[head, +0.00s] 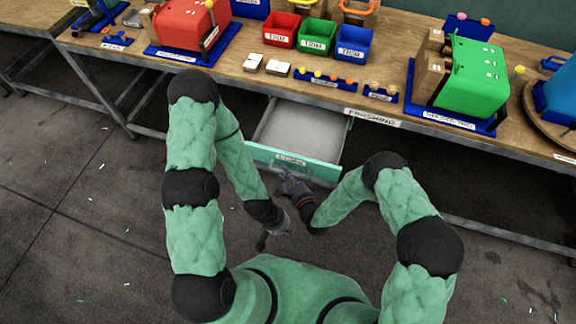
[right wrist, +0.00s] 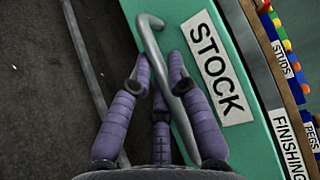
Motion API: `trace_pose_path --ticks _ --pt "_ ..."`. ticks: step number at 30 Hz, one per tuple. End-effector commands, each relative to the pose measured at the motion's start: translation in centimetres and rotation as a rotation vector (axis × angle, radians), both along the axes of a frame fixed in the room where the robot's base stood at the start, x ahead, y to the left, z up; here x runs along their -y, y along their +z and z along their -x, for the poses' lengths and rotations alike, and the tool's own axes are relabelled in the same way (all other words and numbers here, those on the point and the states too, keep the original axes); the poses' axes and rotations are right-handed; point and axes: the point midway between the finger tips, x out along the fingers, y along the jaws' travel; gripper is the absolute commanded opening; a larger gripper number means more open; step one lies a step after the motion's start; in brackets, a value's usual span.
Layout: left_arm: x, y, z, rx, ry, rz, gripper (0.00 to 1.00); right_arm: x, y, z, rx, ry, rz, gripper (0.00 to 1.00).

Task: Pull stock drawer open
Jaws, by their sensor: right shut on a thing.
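The stock drawer (head: 258,152) stands pulled out from under the table, its pale, empty-looking inside showing. Its green front (right wrist: 247,140) carries a label (right wrist: 215,66) reading STOCK in the right wrist view. A grey bent bar handle (right wrist: 149,35) runs along that front. My right gripper (head: 289,181) is at the drawer front, and in the right wrist view its purple fingers (right wrist: 160,72) are shut around the handle. My left gripper (head: 264,240) hangs lower, left of the right one and clear of the drawer; its fingers are too small and dark to judge.
The wooden table (head: 240,92) above the drawer holds red (head: 283,29), green (head: 318,36) and blue (head: 354,42) bins. A red press (head: 187,25) stands left and a green press (head: 474,75) right. The floor (head: 75,215) left of my arms is mostly clear.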

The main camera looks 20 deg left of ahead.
Motion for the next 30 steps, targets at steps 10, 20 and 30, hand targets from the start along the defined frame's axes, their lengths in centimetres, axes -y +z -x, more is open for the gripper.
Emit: trace_pose_path --ticks 10,20,30 --pt "0.0 -0.1 0.0 -0.001 0.0 0.0 0.0 0.0 -0.2 0.6 -0.005 0.001 0.0 0.0" --pt "0.0 0.0 0.1 -0.001 0.0 0.0 0.0 0.0 -0.2 0.6 -0.004 0.001 0.0 0.3" --pt "0.0 0.0 0.0 -0.001 0.0 0.0 0.0 -0.1 2.2 0.3 0.006 0.001 -0.003 0.3"
